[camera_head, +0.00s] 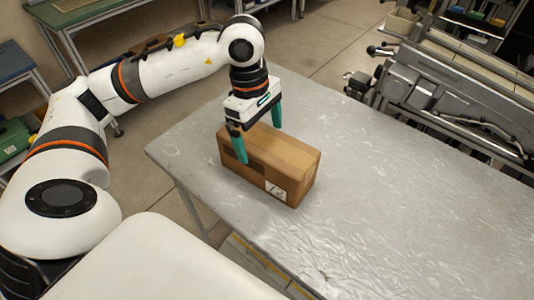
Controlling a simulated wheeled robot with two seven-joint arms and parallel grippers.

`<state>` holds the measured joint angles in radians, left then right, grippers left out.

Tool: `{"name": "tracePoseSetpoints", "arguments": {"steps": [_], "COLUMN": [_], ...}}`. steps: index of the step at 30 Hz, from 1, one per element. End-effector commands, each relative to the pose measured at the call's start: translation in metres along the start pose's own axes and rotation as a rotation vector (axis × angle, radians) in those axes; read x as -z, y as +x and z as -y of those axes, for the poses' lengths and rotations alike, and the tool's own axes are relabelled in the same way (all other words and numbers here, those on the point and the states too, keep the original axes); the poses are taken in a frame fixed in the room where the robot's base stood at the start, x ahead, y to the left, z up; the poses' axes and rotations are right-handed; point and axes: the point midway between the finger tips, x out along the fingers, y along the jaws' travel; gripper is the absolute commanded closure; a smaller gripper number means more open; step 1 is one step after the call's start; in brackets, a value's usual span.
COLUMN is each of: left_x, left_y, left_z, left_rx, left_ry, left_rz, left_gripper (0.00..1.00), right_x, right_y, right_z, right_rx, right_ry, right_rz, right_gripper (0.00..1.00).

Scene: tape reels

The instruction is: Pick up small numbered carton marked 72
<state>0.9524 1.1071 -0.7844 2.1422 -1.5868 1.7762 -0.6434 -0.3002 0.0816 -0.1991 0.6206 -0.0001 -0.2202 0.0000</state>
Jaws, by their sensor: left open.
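A brown cardboard carton (290,160) lies on the grey table. A white label with dark digits (275,190) is low on its near side; the digits look like 72 or 12, too small to be sure. My left gripper (258,143) points down at the carton's left end with its teal fingers apart. One finger hangs in front of the near side, and the other is toward the far side, its tip near the carton's far top edge. I cannot tell whether either finger touches it. My right gripper is not in view.
The metal table (400,190) is bare around the carton, with wide free room to the right. A grey machine (430,95) stands beyond the table at the right. A green-topped bench (80,12) stands at the back left.

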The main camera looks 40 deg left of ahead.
Motion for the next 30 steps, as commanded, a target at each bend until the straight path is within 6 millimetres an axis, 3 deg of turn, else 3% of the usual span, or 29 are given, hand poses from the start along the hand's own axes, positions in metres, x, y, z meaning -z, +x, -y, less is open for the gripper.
{"name": "tracePoseSetpoints", "arguments": {"steps": [12,21,30], "left_x": [0.009,0.009,0.009], "left_y": [0.049,0.054,0.054], "left_z": [0.004,0.005,0.005], "left_rx": [-0.003,0.001,0.001], "left_ry": [0.000,0.001,0.001], "left_rz": [-0.001,-0.002,-0.002], "left_gripper": [0.00,0.00,0.49], "right_x": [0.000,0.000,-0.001], "right_y": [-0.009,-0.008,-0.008], "right_z": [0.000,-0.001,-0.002], "right_rx": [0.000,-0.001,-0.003], "right_ry": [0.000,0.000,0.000], "right_rz": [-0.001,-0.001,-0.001], "right_gripper": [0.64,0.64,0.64]}}
